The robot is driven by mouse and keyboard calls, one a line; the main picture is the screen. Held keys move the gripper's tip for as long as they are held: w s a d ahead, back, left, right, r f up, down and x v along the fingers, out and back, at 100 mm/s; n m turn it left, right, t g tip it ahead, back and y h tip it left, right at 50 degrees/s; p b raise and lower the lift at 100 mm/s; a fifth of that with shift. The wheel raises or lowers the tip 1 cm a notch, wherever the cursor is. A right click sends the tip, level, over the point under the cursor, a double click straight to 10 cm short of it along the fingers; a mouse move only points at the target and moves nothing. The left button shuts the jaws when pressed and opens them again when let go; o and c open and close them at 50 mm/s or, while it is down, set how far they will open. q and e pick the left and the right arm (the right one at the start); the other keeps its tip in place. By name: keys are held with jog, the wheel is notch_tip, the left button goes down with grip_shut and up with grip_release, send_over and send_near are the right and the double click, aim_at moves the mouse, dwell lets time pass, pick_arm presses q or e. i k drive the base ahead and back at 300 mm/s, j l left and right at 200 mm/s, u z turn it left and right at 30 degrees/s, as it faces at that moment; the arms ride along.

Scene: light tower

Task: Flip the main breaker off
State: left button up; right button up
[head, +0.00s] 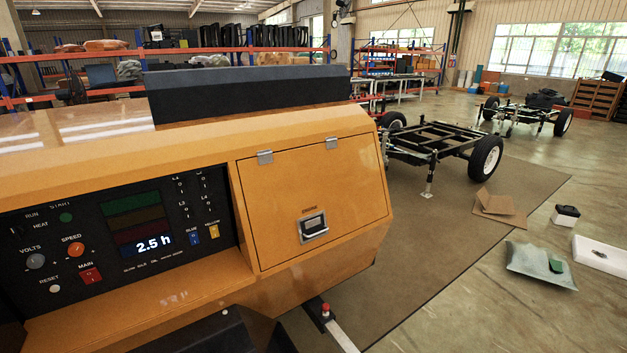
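The main breaker (91,276) is a small red switch under the label MAIN, low on the black control panel (120,215) of the orange light tower (300,180). Its position is too small to read. A lit display (152,243) on the panel reads 2.5 h. Neither of my grippers shows in the head view.
Near the breaker are a red-orange speed knob (75,249), a grey volts knob (36,261), a white reset button (55,289), and blue (194,235) and yellow (214,231) switches. A closed door with a latch (313,227) is to the right. An orange ledge (140,300) juts below the panel.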

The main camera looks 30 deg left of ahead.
aim_at(91, 276)
jog(key=u, duration=0.45)
jog(key=l+u, duration=0.1)
jog(key=u, duration=0.85)
jog(key=k+u, duration=0.1)
jog(key=u, duration=0.8)
jog(key=k+u, duration=0.1)
jog(key=u, duration=0.35)
